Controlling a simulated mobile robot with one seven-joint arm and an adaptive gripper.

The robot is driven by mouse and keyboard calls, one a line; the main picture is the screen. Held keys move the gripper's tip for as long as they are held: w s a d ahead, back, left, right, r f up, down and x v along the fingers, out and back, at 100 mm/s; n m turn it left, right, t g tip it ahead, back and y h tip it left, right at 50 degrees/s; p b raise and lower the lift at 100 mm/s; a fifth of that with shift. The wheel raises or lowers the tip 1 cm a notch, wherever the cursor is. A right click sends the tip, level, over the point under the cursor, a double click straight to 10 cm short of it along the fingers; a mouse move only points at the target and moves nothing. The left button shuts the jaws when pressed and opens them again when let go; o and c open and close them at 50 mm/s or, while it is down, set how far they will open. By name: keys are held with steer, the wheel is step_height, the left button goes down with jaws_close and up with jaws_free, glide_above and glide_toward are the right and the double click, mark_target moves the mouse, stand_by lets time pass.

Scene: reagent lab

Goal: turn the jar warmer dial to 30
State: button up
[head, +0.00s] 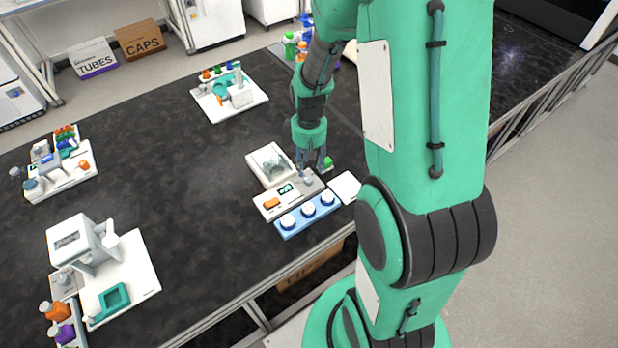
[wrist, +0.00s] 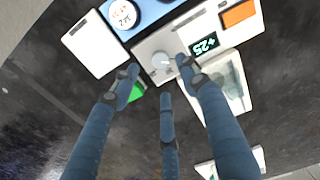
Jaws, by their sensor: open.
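The jar warmer (head: 270,208) is a pale unit on the dark bench, with an orange patch and a small display. Its display (wrist: 205,45) appears to read +25, upside down in the wrist view. The round grey dial (wrist: 161,60) is on the panel beside the display. My gripper (wrist: 157,69) is open, its fingertips spread on either side of the dial. I cannot tell whether they touch it. In the head view my gripper (head: 311,168) is over the warmer's right end, and its fingers largely hide the dial.
A blue rack (head: 290,232) with white-lidded jars stands along the warmer's front. A white tray (head: 259,165) lies behind it and a white plate (head: 345,186) to its right. A green object (head: 328,162) is close to my fingers.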

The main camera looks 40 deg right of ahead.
mark_target(309, 178)
steer(key=shift+f+b, duration=0.7)
steer(key=shift+f, duration=2.8)
jaws_close()
